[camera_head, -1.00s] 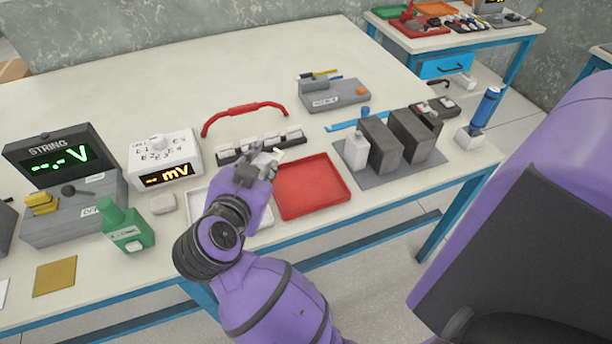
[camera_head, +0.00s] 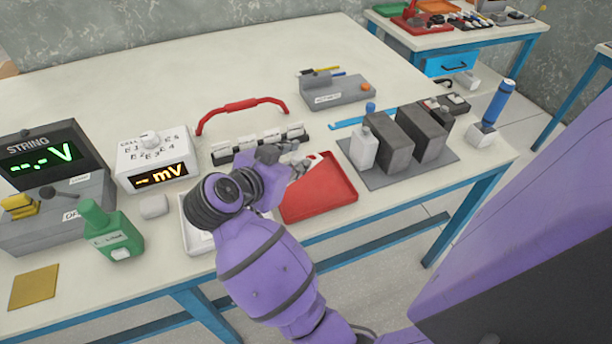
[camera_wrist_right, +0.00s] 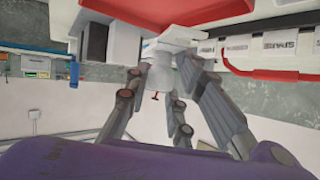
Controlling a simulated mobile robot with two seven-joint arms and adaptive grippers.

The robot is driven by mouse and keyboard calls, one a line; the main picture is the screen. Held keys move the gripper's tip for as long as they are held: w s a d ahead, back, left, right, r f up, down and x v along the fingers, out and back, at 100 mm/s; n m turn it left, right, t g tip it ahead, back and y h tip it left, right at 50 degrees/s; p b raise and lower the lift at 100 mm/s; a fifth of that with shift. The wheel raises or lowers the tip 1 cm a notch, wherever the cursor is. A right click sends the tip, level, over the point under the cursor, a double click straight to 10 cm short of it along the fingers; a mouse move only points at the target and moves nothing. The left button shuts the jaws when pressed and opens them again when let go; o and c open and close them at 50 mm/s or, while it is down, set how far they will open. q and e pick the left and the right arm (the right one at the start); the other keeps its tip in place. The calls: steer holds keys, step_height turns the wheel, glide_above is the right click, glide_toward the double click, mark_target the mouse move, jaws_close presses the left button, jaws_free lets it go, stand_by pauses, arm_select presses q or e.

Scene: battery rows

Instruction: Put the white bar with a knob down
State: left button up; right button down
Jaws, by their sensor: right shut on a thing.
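The white bar with a knob (camera_wrist_right: 163,76) is between the fingers of my right gripper (camera_head: 290,155) in the right wrist view. Its flat part extends above the knob there, close to the red tray. In the head view only a small pale piece of the bar (camera_head: 301,170) shows beside the fingers, over the left part of the red tray (camera_head: 335,192). My right gripper (camera_wrist_right: 172,98) is shut on the bar. I cannot tell whether the bar touches the tray. My left gripper is not in view.
A rack of white blocks (camera_head: 258,146) lies just behind the gripper, with a red handle (camera_head: 240,107) beyond. A white tray (camera_head: 189,238) is partly hidden by my arm. Grey blocks (camera_head: 391,141) and a white bottle (camera_head: 363,149) stand right of the red tray. The table's back is clear.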

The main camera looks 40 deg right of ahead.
steer(key=d+f, duration=0.2)
steer(key=f, duration=0.1)
steer(key=shift+d+f, duration=0.1)
steer(key=shift+d, duration=0.25)
steer(key=f, duration=0.2)
steer(key=f+b, duration=0.1)
steer(key=shift+d+f, duration=0.2)
steer(key=shift+d, duration=0.1)
steer(key=shift+f, duration=0.25)
steer(key=shift+r, duration=0.1)
steer(key=shift+f, duration=0.4)
steer(key=shift+f, duration=0.2)
steer(key=c, duration=1.5)
jaws_free()
